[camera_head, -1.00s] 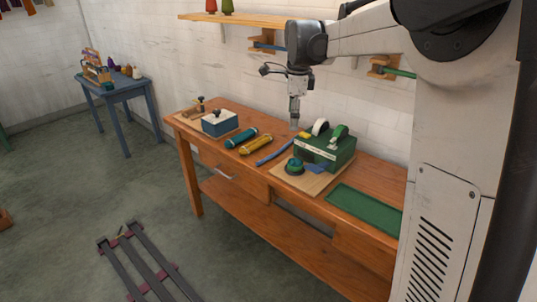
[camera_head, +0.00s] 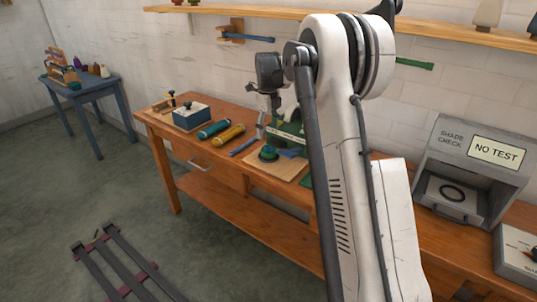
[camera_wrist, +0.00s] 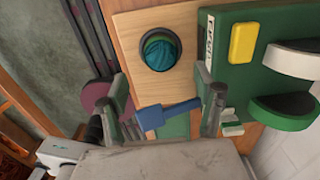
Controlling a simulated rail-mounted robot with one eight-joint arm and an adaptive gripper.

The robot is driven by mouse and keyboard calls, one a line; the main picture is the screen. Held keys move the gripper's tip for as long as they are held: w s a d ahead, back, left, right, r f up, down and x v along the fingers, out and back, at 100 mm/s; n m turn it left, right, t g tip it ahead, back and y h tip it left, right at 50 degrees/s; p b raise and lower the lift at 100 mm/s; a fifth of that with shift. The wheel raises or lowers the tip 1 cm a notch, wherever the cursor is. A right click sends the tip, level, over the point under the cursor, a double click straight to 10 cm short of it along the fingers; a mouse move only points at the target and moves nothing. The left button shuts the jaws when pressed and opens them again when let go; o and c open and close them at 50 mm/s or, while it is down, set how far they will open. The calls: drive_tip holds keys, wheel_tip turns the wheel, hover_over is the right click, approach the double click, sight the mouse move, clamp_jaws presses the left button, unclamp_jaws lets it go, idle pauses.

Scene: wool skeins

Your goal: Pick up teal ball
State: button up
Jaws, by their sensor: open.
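The teal ball (camera_head: 268,152) sits in a dark green ring-shaped holder on a light wooden board (camera_head: 283,170) on the bench. In the wrist view the ball (camera_wrist: 161,54) shows whole, near the top centre, with the holder (camera_wrist: 146,40) around it. My gripper (camera_wrist: 162,88) is open and empty, its two fingers pointing up the picture toward the ball, which lies beyond their tips. In the head view my gripper (camera_head: 260,131) is above the bench near the ball, partly lost against the green box.
A green box (camera_wrist: 240,80) with a yellow block (camera_wrist: 243,42) stands right of the ball. A blue flat-ended piece (camera_wrist: 165,114) lies near the board. Teal (camera_head: 213,129) and yellow (camera_head: 228,135) skeins and a blue box (camera_head: 191,117) lie left. A grey shade-check booth (camera_head: 470,170) stands right.

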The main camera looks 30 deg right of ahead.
sight(269, 146)
drive_tip(key=shift+s+d+f+b, duration=0.1)
drive_tip(key=shift+f+b, duration=0.2)
drive_tip(key=shift+f, duration=1.9)
drive_tip(key=shift+s+d+f+b, duration=0.1)
drive_tip(key=shift+f+b, duration=0.2)
drive_tip(key=shift+f, duration=1.9)
drive_tip(key=shift+c, duration=0.5)
drive_tip(key=shift+r, duration=0.1)
drive_tip(key=c, duration=1.3)
